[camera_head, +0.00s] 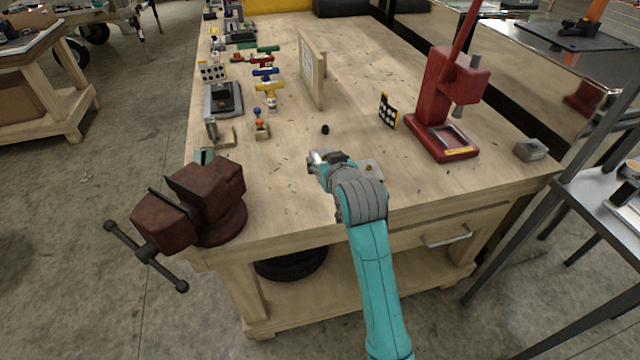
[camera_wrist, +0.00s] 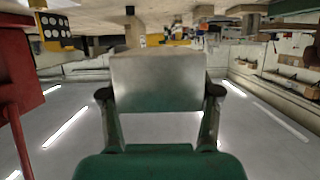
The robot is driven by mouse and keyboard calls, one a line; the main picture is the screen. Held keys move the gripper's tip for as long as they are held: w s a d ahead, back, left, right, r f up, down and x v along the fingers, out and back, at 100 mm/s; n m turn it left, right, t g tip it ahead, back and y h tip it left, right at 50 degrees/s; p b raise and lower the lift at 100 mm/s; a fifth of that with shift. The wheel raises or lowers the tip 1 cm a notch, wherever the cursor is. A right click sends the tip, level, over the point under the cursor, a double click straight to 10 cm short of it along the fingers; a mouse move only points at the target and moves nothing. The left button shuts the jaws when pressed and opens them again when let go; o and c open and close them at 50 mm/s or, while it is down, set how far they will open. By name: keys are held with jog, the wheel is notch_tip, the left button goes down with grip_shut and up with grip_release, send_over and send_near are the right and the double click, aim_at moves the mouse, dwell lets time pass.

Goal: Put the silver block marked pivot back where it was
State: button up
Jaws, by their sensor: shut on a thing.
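My gripper (camera_head: 322,158) is low over the near part of the wooden workbench, left of a small pale plate. In the wrist view my gripper (camera_wrist: 158,100) is shut on a silver block (camera_wrist: 158,78), with one finger on each side of it. The block's visible face is plain, and I cannot read any marking on it. In the head view the held block is too small to make out clearly. Another small grey block (camera_head: 530,149) lies near the bench's right edge.
A red press (camera_head: 440,105) and a dotted card (camera_head: 388,111) stand to the right. A rusty vise (camera_head: 205,200) is at the left corner. An upright wooden board (camera_head: 311,75), a small black piece (camera_head: 325,129) and coloured valves (camera_head: 268,86) are behind. The bench (camera_head: 480,190) is clear at front right.

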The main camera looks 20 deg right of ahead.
aim_at(325, 197)
jog(key=shift+w, duration=0.25)
jog(key=shift+r, duration=0.1)
jog(key=shift+f, duration=4.85)
jog(key=shift+f, duration=0.1)
jog(key=o, duration=1.6)
jog(key=shift+f, duration=0.1)
jog(key=v, duration=1.1)
jog(key=shift+a+f, duration=0.25)
jog(key=shift+a, duration=0.15)
